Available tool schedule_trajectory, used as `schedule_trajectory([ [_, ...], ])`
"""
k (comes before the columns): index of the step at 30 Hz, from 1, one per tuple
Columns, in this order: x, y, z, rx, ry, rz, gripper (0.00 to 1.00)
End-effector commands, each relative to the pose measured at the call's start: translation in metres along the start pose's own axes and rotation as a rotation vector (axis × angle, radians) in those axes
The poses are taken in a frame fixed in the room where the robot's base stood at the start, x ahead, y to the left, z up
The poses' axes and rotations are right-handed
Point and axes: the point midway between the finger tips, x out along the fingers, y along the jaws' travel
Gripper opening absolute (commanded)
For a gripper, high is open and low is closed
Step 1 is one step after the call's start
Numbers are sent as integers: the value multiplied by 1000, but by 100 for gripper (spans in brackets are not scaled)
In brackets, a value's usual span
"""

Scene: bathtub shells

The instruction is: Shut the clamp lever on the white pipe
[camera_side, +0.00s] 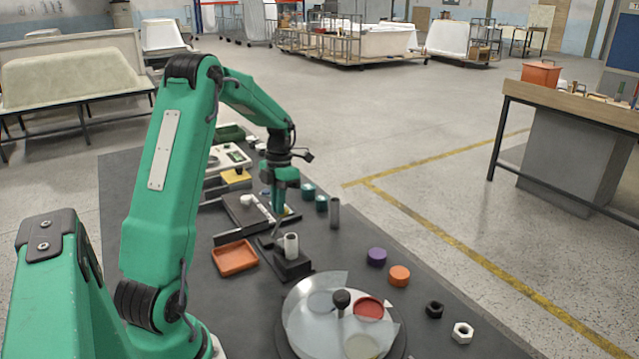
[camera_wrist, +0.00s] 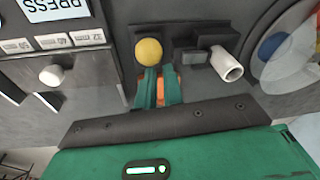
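The white pipe (camera_side: 291,243) stands upright in a dark clamp block (camera_side: 292,266) on the bench. In the wrist view the pipe (camera_wrist: 228,66) shows its open end, with the clamp block (camera_wrist: 192,62) at its left. A yellow ball (camera_wrist: 149,52) lies left of the block and looks like a lever knob; its link to the clamp is unclear. My gripper (camera_side: 277,232) points down just behind and left of the pipe. In the wrist view its teal fingertips (camera_wrist: 161,72) are slightly apart, just below the yellow ball. Something orange shows between the fingers; I see no firm grip.
An orange tray (camera_side: 235,258) lies left of the clamp. A round turntable (camera_side: 300,327) with a black knob stands in front. Purple (camera_side: 376,257) and orange (camera_side: 399,276) caps lie right.

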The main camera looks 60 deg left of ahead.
Motion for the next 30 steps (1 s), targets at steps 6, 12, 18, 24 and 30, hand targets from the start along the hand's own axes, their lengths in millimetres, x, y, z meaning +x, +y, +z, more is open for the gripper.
schedule_trajectory([
  [6, 3, 0, 23, 24, -57, 35, 0],
  [12, 3, -1, 24, 25, -57, 35, 0],
  [18, 3, -1, 23, 26, -57, 34, 0],
  [24, 1, -1, 18, 25, -53, 32, 0],
  [30, -7, -2, 2, 20, -34, 20, 0],
])
